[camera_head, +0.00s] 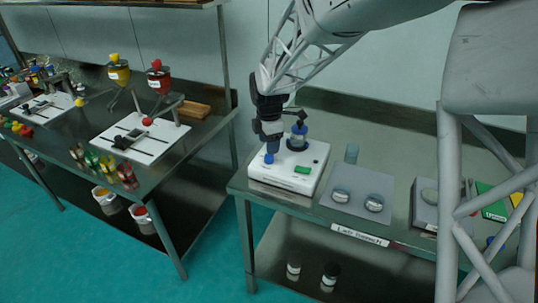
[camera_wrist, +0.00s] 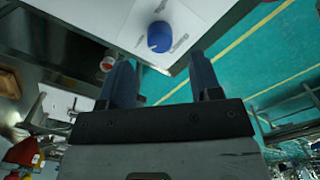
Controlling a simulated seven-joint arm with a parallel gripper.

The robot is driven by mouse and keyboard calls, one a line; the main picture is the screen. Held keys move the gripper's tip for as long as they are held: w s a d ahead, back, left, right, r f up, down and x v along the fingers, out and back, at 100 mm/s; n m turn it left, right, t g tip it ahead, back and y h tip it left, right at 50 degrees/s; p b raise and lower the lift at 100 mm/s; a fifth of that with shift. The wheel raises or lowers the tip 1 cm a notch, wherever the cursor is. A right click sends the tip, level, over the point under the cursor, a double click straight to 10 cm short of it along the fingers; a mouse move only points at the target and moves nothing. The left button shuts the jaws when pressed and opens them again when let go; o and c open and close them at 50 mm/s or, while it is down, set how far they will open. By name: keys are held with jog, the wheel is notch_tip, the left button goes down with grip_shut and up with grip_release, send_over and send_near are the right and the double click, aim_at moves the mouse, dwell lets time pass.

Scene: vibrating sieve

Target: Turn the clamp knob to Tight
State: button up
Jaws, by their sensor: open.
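The white sieve machine (camera_head: 312,160) stands on the right-hand bench, with a blue-capped part (camera_head: 298,131) on its top and a green patch on its front right. A blue round knob (camera_head: 268,158) sits near its front left corner. In the wrist view the knob (camera_wrist: 160,37) has a white pointer mark and small labels around it, too blurred to read. My gripper (camera_head: 267,140) hangs just above the knob in the head view. In the wrist view my gripper (camera_wrist: 163,75) has its two fingers apart and empty, with the knob beyond the tips, not between them.
A grey plate (camera_head: 345,208) with two round metal dishes lies right of the machine. A small cylinder (camera_head: 352,152) stands behind it. The left bench (camera_head: 90,125) holds white stands, funnels and bottles. A gap with teal floor separates the benches.

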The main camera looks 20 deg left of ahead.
aim_at(269, 158)
jog(key=shift+f, duration=2.65)
jog(key=c, duration=0.9)
